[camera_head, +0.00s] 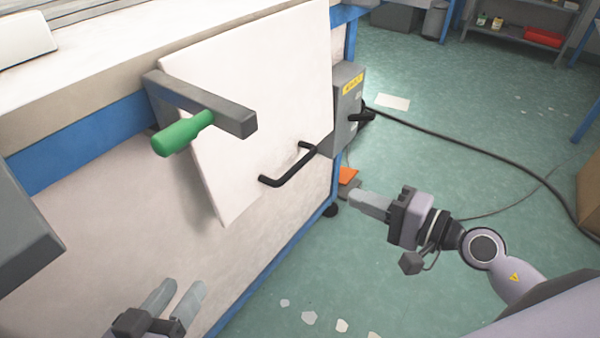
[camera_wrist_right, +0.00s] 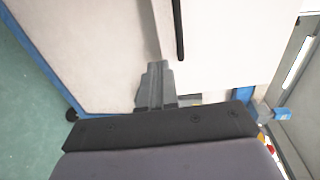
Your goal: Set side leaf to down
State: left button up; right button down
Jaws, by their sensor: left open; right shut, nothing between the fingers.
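The side leaf (camera_head: 255,90) is a white panel on the side of the bench, slanting down from the top edge, its lower corner apart from the side wall and casting a shadow. It bears a black bar handle (camera_head: 288,167), also seen in the right wrist view (camera_wrist_right: 178,30). A grey bracket arm (camera_head: 205,103) with a green grip (camera_head: 182,134) sticks out in front of the leaf. My left gripper (camera_head: 180,290) is open and empty, low at the bottom left, below the leaf. My right gripper (camera_head: 360,203) is shut and empty, right of the handle and apart from it.
The bench's side wall (camera_head: 110,205) has a blue frame. A grey control box (camera_head: 346,105) with a yellow label stands beside the leaf, and an orange item (camera_head: 347,177) is below it. A black cable (camera_head: 470,140) crosses the green floor. Floor on the right is mostly clear.

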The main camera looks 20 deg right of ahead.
send_near(287, 169)
jog(key=r+x, duration=0.1)
jog(key=x, duration=0.4)
jog(key=shift+w+a+f, duration=0.5)
jog(key=shift+w+f, duration=0.1)
jog(key=shift+f, duration=0.05)
jog(key=shift+w+a, duration=0.1)
pick_arm(q)
jog(key=shift+r, duration=0.1)
pick_arm(e)
jog(key=b+x, duration=0.1)
jog(key=x, duration=0.2)
jog(key=shift+w+f, duration=0.1)
jog(key=shift+f, duration=0.15)
jog(key=shift+w+a, duration=0.2)
pick_arm(q)
jog(key=shift+s+a+t, duration=0.3)
jog(key=shift+s, duration=0.05)
pick_arm(e)
jog(key=shift+w+r, duration=0.1)
jog(key=shift+r, duration=0.05)
